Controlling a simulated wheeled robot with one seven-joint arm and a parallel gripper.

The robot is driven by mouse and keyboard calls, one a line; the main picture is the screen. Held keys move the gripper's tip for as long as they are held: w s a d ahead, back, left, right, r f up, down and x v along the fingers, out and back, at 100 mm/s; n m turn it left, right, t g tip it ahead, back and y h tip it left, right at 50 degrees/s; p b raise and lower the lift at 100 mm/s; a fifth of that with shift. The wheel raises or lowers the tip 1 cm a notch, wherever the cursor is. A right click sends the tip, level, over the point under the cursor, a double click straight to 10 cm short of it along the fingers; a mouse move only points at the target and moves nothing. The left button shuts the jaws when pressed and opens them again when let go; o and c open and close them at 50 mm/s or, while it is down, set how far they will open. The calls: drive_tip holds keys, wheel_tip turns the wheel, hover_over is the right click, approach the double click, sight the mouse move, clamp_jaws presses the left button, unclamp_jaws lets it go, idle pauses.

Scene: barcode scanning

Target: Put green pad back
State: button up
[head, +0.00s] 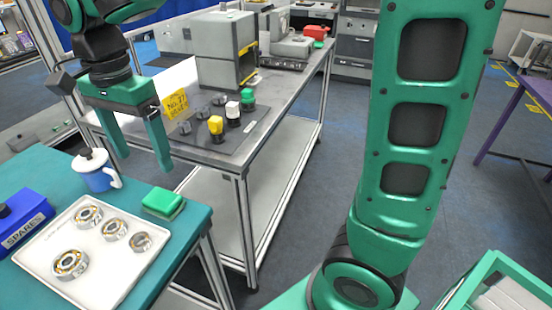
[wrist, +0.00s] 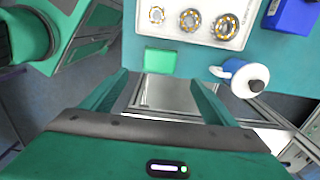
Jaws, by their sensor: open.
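The green pad (head: 163,202) lies on the near teal table, close to its right edge. It also shows in the wrist view (wrist: 160,62), just beyond the space between my fingertips. My gripper (head: 145,163) is open and empty, with its fingers pointing down above and behind the pad in the head view. The wrist view shows both fingers (wrist: 158,80) spread apart with nothing between them. The pad is not touched by either finger as far as I can see.
A white tray (head: 97,288) with several bearings, a blue-and-white lidded mug (head: 96,172) and a blue SPARES box (head: 22,218) share the teal table (head: 40,168). Behind, a grey bench holds a dark board (head: 205,147) with yellow, white and green knobs, and a yellow sign (head: 178,103).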

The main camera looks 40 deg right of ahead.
drive_tip(key=s+d+f+n, duration=0.1)
drive_tip(key=s+d+f, duration=0.15)
drive_tip(key=d, duration=0.95)
drive_tip(key=s+d+f+n, duration=0.1)
drive_tip(key=s+d, duration=0.3)
drive_tip(key=d, duration=0.9)
drive_tip(key=s+d+f+n, duration=0.1)
drive_tip(key=s+d+f, duration=0.2)
drive_tip(key=s+d, duration=0.2)
drive_tip(key=s+d+f+n, duration=0.1)
drive_tip(key=s+d+f, duration=0.2)
drive_tip(key=s+d, duration=0.3)
drive_tip(key=s, duration=0.3)
drive_tip(key=shift+s+n, duration=0.2)
drive_tip(key=shift+n, duration=0.2)
drive_tip(key=shift+a, duration=0.1)
